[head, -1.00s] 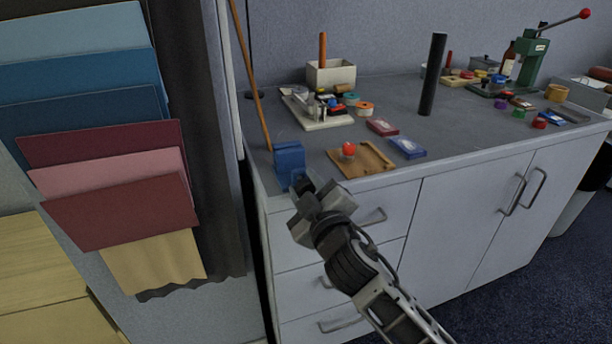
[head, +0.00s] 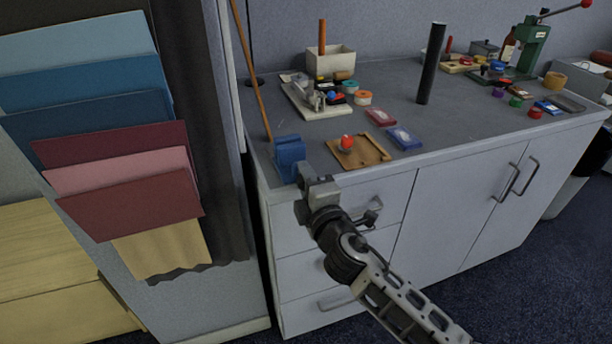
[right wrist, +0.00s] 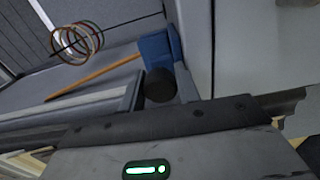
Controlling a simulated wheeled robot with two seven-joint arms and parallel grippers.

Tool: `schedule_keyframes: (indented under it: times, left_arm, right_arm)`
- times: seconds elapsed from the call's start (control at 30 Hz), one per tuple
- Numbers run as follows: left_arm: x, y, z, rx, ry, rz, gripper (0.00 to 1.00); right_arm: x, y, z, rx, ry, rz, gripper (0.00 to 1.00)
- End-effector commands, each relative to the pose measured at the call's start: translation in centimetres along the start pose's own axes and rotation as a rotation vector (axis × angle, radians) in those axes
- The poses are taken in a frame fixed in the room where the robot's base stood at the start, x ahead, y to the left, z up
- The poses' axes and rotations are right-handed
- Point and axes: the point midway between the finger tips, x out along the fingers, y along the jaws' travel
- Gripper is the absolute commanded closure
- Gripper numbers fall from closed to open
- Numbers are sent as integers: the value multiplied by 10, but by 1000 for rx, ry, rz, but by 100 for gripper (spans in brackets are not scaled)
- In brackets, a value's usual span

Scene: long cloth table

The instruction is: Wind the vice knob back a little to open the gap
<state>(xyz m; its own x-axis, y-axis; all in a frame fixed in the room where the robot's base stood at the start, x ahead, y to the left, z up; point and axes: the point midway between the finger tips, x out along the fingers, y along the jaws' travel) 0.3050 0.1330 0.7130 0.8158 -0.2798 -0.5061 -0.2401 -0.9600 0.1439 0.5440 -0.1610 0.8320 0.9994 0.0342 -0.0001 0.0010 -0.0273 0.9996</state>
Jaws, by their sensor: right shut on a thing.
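The blue vice (head: 289,158) is fixed at the front left corner of the grey worktop. It also shows in the right wrist view (right wrist: 156,50). Its dark round knob (right wrist: 160,86) is at the near end of the vice, partly hidden by my gripper. My right gripper (head: 306,178) is at the front of the vice, shut on the knob. In the head view the gripper covers the knob, and I cannot make out the gap between the jaws. My left gripper is not in view.
A wooden tray (head: 372,155) with a red ball lies right of the vice. A long wooden stick (head: 252,75) stands behind it. Drawer fronts with handles (head: 368,212) are below my right gripper. Hanging cloth samples (head: 110,150) are at the left.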

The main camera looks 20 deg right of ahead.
Motion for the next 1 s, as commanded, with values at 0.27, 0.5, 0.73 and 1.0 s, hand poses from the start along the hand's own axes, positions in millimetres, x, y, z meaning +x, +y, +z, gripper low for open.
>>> schedule_keyframes:
  times: [0.27,0.5,0.73,1.0]
  left_arm:
    - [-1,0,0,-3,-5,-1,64]
    - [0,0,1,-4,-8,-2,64]
    - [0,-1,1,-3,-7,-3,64]
    - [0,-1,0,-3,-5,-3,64]
  right_arm:
    - [0,0,0,-61,2,1,90]
    - [0,0,0,-68,1,1,90]
    - [0,0,0,-66,1,1,57]
    - [0,-2,0,-66,0,-5,46]
